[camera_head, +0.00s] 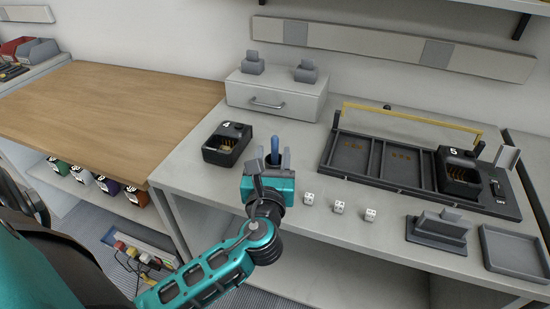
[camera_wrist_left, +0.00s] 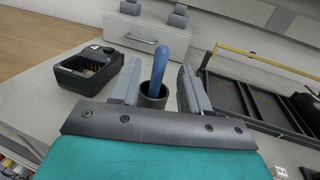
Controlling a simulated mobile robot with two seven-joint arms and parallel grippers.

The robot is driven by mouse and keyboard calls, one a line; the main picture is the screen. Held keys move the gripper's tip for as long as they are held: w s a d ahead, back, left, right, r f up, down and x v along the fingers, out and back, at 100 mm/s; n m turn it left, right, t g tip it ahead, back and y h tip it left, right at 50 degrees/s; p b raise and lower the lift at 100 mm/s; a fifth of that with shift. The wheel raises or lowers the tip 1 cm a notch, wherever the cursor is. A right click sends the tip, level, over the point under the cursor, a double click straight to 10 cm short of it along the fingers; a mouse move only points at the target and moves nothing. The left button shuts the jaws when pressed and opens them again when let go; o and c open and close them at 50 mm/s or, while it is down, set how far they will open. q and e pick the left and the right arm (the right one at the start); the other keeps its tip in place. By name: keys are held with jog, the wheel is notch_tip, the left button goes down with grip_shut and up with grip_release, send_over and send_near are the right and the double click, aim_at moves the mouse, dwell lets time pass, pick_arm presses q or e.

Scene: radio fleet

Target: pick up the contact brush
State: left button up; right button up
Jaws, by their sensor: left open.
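The contact brush (camera_head: 275,146) shows as a blue handle standing up from a small dark cup. In the left wrist view the blue handle (camera_wrist_left: 158,66) leans slightly to the right out of the dark round cup (camera_wrist_left: 152,97). The brush's lower end is hidden inside the cup. My left gripper (camera_head: 274,160) is open, its two fingers apart on either side of the handle as seen in the left wrist view (camera_wrist_left: 157,88). I cannot tell whether the handle is fully between the fingertips or beyond them. My right gripper is not in view.
A black charger marked 4 (camera_head: 226,145) stands left of the cup. A grey drawer box (camera_head: 275,101) is behind it. A divided black tray (camera_head: 350,156) with a yellow bar (camera_head: 412,118) lies to the right. White dice (camera_head: 339,207) and a grey stand (camera_head: 438,230) sit near the front.

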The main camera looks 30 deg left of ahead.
aim_at(274, 147)
pick_arm(q)
jog(key=x, duration=0.4)
jog(key=shift+w+a, duration=0.15)
jog(key=shift+w, duration=0.25)
grip_shut()
